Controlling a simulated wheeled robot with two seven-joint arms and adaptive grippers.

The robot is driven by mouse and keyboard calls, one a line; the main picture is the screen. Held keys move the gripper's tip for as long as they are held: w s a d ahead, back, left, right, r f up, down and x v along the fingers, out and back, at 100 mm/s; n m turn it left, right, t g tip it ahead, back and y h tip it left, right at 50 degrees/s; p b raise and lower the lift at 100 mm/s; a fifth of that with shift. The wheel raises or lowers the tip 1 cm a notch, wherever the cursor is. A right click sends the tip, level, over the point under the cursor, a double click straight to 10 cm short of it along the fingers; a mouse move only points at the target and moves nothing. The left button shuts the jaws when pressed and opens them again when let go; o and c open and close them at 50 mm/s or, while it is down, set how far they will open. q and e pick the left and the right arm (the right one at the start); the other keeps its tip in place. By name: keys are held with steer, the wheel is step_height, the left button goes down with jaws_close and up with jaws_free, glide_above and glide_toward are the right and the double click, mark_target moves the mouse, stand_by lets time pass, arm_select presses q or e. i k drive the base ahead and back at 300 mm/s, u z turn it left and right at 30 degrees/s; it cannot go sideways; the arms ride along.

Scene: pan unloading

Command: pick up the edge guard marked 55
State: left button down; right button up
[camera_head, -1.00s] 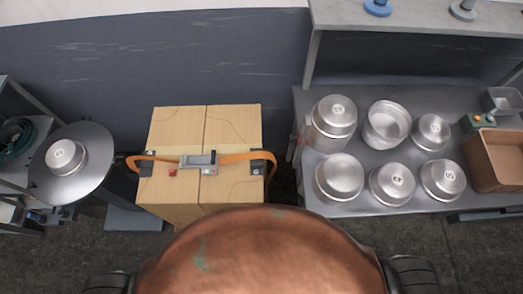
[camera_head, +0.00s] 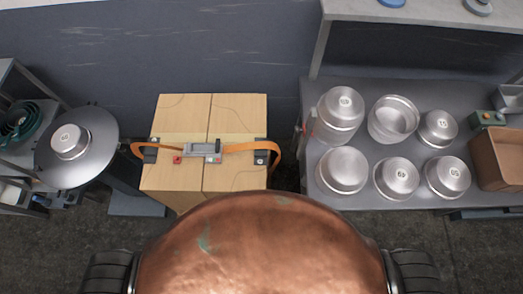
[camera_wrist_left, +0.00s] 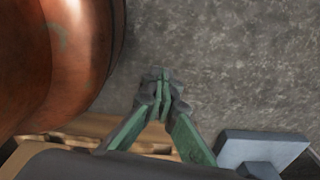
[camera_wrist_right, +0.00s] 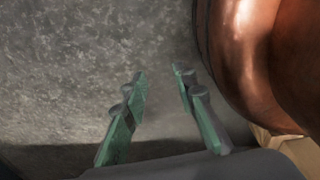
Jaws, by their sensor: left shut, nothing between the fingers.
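Two dark edge guards sit under the orange strap (camera_head: 238,147) on the wooden box (camera_head: 185,112): a left one (camera_head: 150,154) and a right one (camera_head: 261,157). Their markings are too small to read, so I cannot tell which is marked 55. A grey buckle (camera_head: 201,149) lies on the strap between them. My left gripper (camera_wrist_left: 164,76) is shut and empty over the grey floor in the left wrist view. My right gripper (camera_wrist_right: 158,75) is open and empty over the floor in the right wrist view. Neither gripper shows in the head view.
A round metal stand (camera_head: 98,158) with a lidded pan (camera_head: 69,141) is left of the box. A steel table (camera_head: 290,87) on the right holds several metal pans (camera_head: 340,108) and a brown bin (camera_head: 497,155). A blue-grey plate (camera_wrist_left: 262,147) lies low in the left wrist view.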

mark_target(260, 156)
steer(key=u, duration=1.55)
steer(key=k, duration=1.85)
steer(key=z, duration=0.45)
